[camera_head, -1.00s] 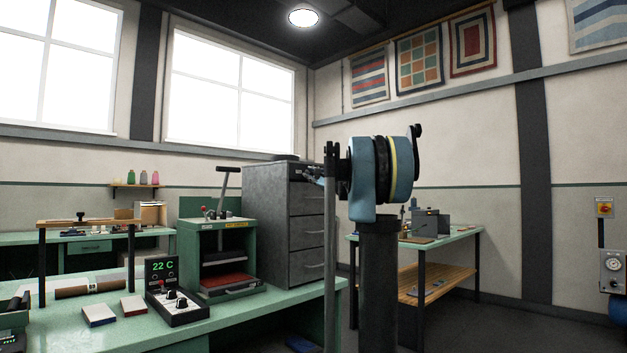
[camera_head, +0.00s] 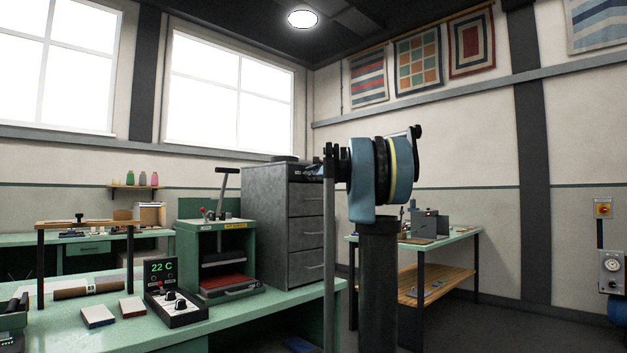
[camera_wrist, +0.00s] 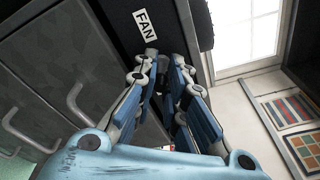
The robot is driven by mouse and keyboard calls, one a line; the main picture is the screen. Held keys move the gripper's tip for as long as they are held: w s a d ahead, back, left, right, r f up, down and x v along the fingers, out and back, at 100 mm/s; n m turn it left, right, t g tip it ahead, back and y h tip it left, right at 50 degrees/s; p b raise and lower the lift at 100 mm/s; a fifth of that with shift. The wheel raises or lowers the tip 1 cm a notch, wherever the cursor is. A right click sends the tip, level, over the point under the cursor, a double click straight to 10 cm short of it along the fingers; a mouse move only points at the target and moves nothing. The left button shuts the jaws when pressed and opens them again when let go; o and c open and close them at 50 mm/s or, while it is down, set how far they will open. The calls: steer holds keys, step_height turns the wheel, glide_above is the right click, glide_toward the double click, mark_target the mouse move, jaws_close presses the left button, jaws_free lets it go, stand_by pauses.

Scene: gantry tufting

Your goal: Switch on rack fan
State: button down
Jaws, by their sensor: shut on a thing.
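A white FAN label (camera_wrist: 146,25) is on a dark panel (camera_wrist: 110,14) at the top of the wrist view. My gripper (camera_wrist: 165,66) is just below the label, with its fingers drawn close together. It is shut on a small dark part that looks like the fan switch; the fingers hide most of it, and I cannot tell its position. In the head view my blue arm stands in front, and my fingers cannot be made out clearly beside the dark upright post (camera_head: 330,260).
A grey drawer cabinet (camera_head: 273,230) stands left of the post; its handles (camera_wrist: 75,105) are close to my gripper in the wrist view. The green bench (camera_head: 130,325) carries a control box (camera_head: 176,308) and a press (camera_head: 222,255). Another table (camera_head: 455,238) stands behind my arm.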

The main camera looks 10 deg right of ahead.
steer(key=shift+r+g+h, duration=0.2)
steer(key=shift+g+h, duration=0.1)
steer(key=shift+g, duration=0.2)
steer(key=c, duration=1.9)
jaws_free()
steer(key=shift+a, duration=0.1)
steer(key=shift+s, duration=0.1)
steer(key=v, duration=1.1)
steer(key=shift+s+d, duration=0.25)
steer(key=shift+d, duration=0.05)
